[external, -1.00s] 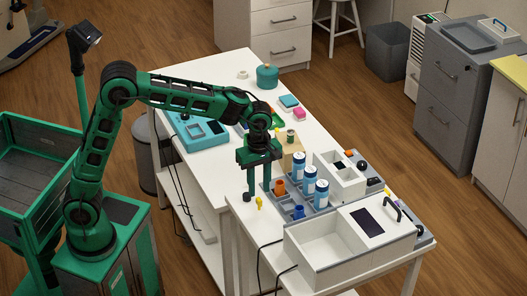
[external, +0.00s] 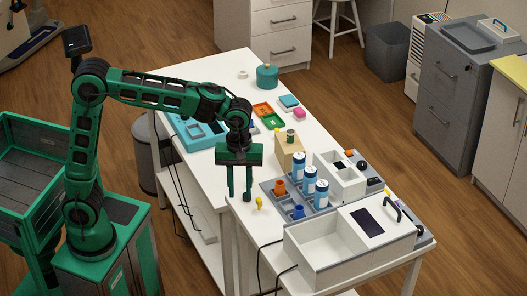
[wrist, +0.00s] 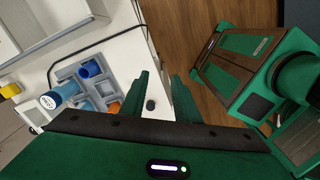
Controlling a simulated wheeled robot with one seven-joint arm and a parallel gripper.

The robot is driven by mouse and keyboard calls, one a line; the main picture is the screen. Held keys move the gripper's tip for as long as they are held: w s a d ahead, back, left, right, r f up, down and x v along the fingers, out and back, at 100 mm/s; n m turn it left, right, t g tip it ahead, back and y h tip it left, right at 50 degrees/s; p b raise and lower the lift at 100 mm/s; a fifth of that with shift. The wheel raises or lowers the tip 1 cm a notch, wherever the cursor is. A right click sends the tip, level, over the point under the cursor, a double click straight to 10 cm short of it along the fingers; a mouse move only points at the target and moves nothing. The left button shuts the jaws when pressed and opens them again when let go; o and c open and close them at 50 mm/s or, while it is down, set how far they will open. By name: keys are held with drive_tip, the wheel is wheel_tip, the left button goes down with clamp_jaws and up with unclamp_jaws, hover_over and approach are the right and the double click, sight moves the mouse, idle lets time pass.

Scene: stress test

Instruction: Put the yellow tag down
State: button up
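A small yellow thing (external: 259,203), likely the yellow tag, is on the white table (external: 246,222) near its left edge, left of the grey organiser tray. It is too small to make out its exact shape or how it rests. My gripper (external: 240,196) is just left of it, pointing down, with its two fingers apart.
A grey organiser tray (external: 270,197) holds blue-and-white bottles (external: 308,178), an orange cup (external: 280,186) and a blue cup (external: 299,211). A white open bin (external: 320,246) stands at the front. A small dark object (wrist: 150,104) lies on the table near the fingers.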

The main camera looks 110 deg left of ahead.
drive_tip(key=s+d+f+m, duration=0.1)
drive_tip(key=s+d+m, duration=0.6)
drive_tip(key=d, duration=0.3)
drive_tip(key=s+d+m, duration=0.7)
drive_tip(key=d, duration=0.3)
drive_tip(key=s+d+f+m, duration=0.3)
drive_tip(key=s+m, duration=0.4)
drive_tip(key=s, duration=0.1)
drive_tip(key=s+d+f+m, duration=0.3)
drive_tip(key=s+m, duration=0.3)
drive_tip(key=s, duration=0.3)
drive_tip(key=shift+s+d+f+m, duration=0.2)
drive_tip(key=shift+d+f+m, duration=0.05)
drive_tip(key=shift+d+m, duration=0.2)
